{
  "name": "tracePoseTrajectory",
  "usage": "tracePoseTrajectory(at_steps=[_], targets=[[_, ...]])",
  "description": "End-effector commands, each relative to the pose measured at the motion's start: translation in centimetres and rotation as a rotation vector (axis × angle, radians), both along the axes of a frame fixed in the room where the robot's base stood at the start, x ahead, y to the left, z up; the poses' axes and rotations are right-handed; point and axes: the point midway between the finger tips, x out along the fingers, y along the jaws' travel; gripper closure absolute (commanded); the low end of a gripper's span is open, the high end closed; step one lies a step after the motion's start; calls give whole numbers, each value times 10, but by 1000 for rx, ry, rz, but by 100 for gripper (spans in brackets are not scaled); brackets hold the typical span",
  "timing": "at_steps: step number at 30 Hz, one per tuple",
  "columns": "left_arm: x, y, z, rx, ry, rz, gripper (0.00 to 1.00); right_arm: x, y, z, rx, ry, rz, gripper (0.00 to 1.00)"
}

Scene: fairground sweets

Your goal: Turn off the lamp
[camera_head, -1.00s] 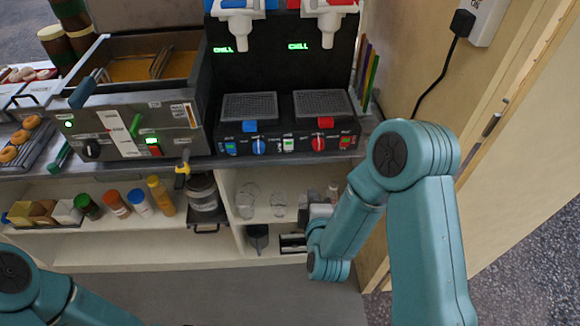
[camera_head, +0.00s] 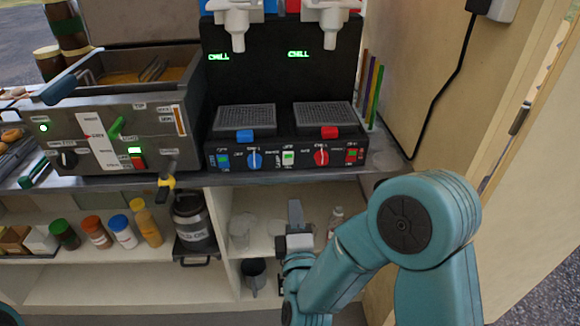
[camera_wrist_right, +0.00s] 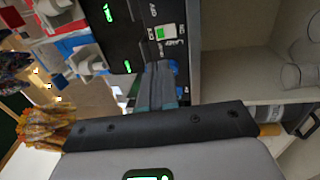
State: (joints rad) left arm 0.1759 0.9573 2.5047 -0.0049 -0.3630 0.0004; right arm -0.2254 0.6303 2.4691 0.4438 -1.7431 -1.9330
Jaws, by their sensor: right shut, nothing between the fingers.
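The lamp switch (camera_head: 288,158) is a small white rocker with a lit green part, in the middle of the black drinks machine's front panel (camera_head: 270,148). It also shows in the right wrist view (camera_wrist_right: 167,32), just beyond my fingertips. My right gripper (camera_head: 295,204) is shut and empty. It points up, below the panel and in front of the shelf opening, with a gap to the switch in the head view. In the right wrist view its fingers (camera_wrist_right: 158,72) overlap part of the panel. My left gripper is out of view.
A blue knob (camera_head: 255,159) and a red knob (camera_head: 321,157) flank the switch. A fryer (camera_head: 105,130) stands to the left. Clear glasses (camera_head: 241,230) and a small bottle (camera_head: 336,218) stand on the shelf beside my right gripper. A wooden wall (camera_head: 430,90) bounds the right.

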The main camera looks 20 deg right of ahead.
Motion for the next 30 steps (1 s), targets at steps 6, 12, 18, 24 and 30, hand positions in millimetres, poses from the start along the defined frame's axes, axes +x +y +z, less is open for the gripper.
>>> tracePoseTrajectory(at_steps=[6,12,18,24,30], targets=[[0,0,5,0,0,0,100,24,-8,4,1,-2,-4,100],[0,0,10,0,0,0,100,65,-20,10,0,-2,-4,100],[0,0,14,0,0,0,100,103,-31,14,0,-1,-3,100],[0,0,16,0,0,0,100,127,-37,16,0,0,-1,100],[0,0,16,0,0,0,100,133,-39,17,0,1,0,100]])
